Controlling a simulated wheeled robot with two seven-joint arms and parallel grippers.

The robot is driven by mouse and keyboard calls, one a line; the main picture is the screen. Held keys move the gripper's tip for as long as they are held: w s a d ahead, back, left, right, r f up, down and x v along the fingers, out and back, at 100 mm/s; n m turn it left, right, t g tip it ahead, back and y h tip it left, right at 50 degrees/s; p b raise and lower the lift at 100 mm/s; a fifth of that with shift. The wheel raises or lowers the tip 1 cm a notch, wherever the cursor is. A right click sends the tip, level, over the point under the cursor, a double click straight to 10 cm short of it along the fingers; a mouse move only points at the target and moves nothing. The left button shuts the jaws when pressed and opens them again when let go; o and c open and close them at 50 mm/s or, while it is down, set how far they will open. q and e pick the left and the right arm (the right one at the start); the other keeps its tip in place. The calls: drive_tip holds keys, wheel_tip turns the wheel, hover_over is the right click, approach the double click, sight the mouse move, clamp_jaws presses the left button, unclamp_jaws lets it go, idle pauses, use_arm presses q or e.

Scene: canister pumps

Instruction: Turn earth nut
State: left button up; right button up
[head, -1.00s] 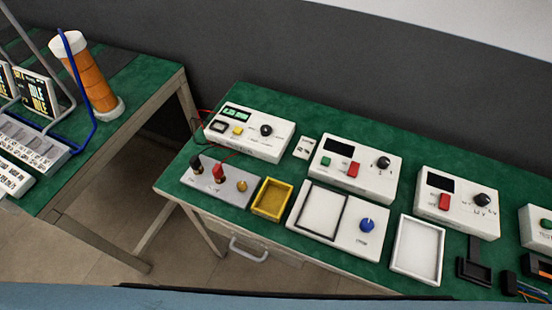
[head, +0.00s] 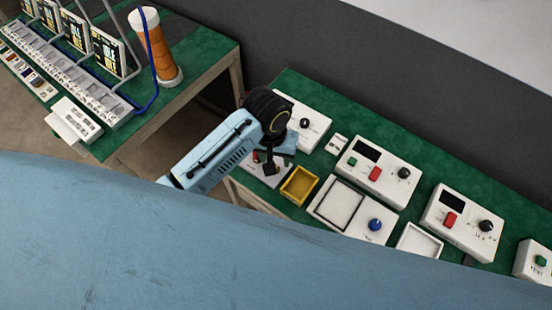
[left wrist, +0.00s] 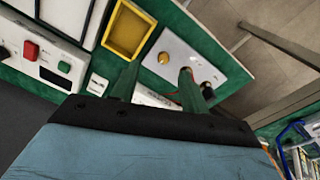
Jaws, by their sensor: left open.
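The grey terminal panel (head: 284,173) lies at the near left of the bench, partly behind my left gripper. Its red post (head: 255,157) shows beside the gripper in the head view. The brass earth nut (left wrist: 163,58) stands on the panel in the left wrist view, framed between my fingertips and beyond them. In the head view my gripper hides it. My left gripper (head: 269,168) is open and empty over the panel; it also shows in the left wrist view (left wrist: 160,70). Any contact with the panel cannot be told. My right gripper is out of view.
A yellow tray (head: 283,192) sits right beside the panel. White instrument boxes, one with a blue knob (head: 375,225), line the green bench to the right. An orange cylinder (head: 157,50) stands on the other table at left. My blue arm covers the near foreground.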

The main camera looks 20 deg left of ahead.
use_arm(q)
drive_tip(key=shift+n+y, duration=0.5)
drive_tip(key=w+f, duration=0.1)
drive_tip(key=f, duration=0.3)
drive_tip(key=w+f+b, duration=0.1)
drive_tip(key=f, duration=0.3)
drive_tip(key=w+f+b, duration=0.1)
drive_tip(key=f, duration=0.2)
drive_tip(key=shift+w+a+f, duration=0.25)
drive_tip(key=shift+a+f, duration=0.05)
drive_tip(key=shift+f, duration=0.1)
clamp_jaws()
